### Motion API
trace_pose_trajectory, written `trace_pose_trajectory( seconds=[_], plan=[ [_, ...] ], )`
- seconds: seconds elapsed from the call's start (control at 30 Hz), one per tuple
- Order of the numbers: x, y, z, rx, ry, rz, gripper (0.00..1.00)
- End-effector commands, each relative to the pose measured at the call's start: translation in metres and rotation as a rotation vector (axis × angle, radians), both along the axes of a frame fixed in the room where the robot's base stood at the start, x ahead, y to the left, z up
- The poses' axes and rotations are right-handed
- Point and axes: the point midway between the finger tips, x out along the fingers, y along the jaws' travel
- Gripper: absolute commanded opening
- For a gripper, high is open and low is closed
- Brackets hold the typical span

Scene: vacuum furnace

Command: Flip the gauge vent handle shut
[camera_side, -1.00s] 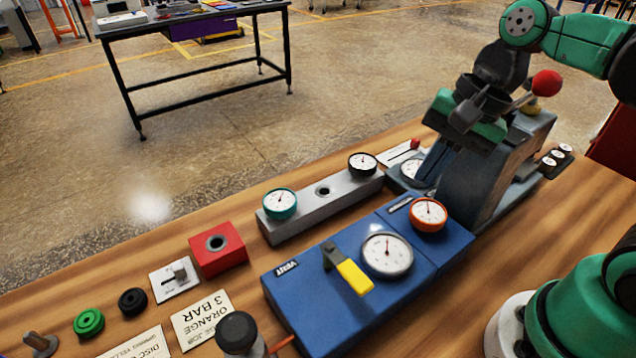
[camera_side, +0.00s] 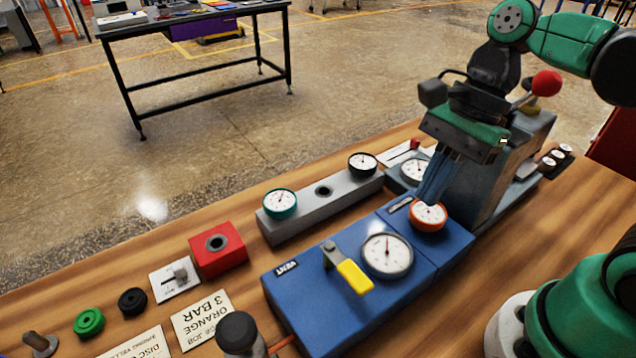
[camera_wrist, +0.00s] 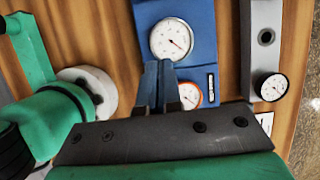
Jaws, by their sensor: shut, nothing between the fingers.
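The vent handle (camera_side: 354,277) has a yellow grip and a dark metal bracket. It sits on the left end of the blue block (camera_side: 310,300), beside the label reading VENT, with its grip slanting toward the front right. A large white-faced gauge (camera_side: 387,255) stands just right of it and also shows in the wrist view (camera_wrist: 172,39). My gripper (camera_side: 428,196) is shut and empty, pointing down beside the orange-rimmed gauge (camera_side: 428,215), well to the right of the handle. In the wrist view my shut fingers (camera_wrist: 158,85) partly cover the orange gauge. The handle is not visible there.
A grey rail (camera_side: 325,205) with a teal gauge (camera_side: 280,203) and a black gauge (camera_side: 362,163) lies behind the blue block. A red block (camera_side: 217,249) and a dark knob (camera_side: 238,333) stand to the left.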

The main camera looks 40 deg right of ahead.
Motion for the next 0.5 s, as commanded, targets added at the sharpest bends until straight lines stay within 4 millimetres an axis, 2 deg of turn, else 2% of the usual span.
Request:
trace_pose_trajectory(
  seconds=[0.2, 0.5],
  plan=[
    [0.0, 0.013, -0.032, 0.0, 0.0, 0.003, 0.0],
    [0.0, 0.027, -0.067, 0.0, 0.0, 0.003, 0.0]
  ],
)
